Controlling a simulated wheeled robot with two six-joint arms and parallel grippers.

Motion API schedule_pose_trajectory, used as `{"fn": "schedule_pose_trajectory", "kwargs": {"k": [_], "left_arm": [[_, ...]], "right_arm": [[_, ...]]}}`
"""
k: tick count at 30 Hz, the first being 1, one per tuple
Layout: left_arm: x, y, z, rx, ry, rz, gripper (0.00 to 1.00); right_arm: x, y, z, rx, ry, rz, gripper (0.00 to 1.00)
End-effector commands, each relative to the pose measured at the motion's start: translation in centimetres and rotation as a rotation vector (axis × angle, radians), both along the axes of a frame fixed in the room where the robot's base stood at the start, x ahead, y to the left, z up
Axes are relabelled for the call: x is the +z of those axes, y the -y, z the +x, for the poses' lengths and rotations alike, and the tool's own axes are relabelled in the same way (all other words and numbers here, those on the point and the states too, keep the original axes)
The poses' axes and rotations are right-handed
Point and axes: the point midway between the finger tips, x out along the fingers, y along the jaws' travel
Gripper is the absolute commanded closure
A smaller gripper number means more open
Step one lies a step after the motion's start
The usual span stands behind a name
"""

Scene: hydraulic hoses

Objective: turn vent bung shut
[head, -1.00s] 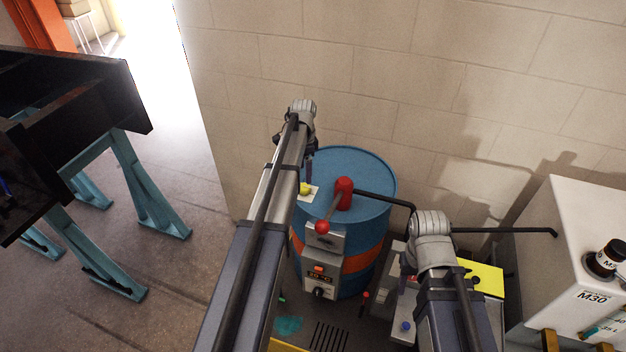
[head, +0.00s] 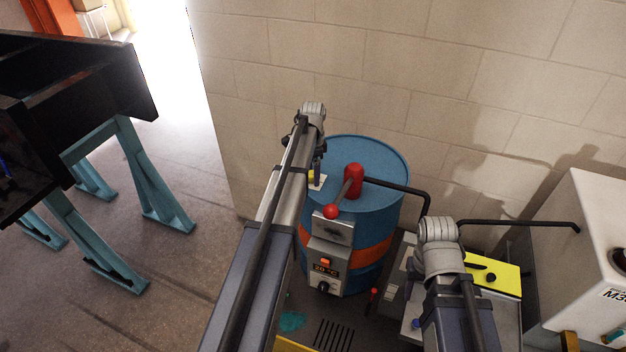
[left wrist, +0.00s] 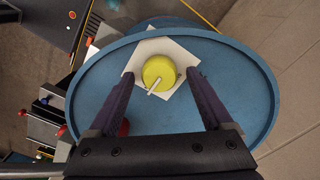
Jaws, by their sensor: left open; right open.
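The vent bung is a yellow round cap with a pale pointer bar, on a white square plate on top of the blue drum (head: 385,155). In the left wrist view the bung (left wrist: 159,72) lies between and just beyond the fingertips of my left gripper (left wrist: 158,80), which is open and apart from it. In the head view the bung (head: 311,178) is partly hidden by my left gripper (head: 317,170). My right arm reaches in at the lower right, but its fingers cannot be made out in the head view.
A red pump head with a lever (head: 353,180) stands on the drum near my left gripper, with a black pipe (head: 398,188) leading right. A control box (head: 328,265) is on the drum's front. A white tank (head: 580,240) stands right, and a block wall (head: 420,90) rises behind.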

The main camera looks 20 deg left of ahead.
Motion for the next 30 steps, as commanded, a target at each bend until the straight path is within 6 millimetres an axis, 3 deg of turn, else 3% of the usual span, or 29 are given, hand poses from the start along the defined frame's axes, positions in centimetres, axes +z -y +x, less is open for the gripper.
{"fn": "schedule_pose_trajectory", "kwargs": {"k": [10,30], "left_arm": [[-0.5,0.0,0.0,0.0,0.0,0.0,0.16],[-0.51,0.0,0.0,0.0,0.0,0.0,0.92]], "right_arm": [[-0.49,0.0,0.0,0.002,0.0,0.0,0.5],[-0.5,0.0,0.0,0.002,0.0,0.0,0.5]]}}
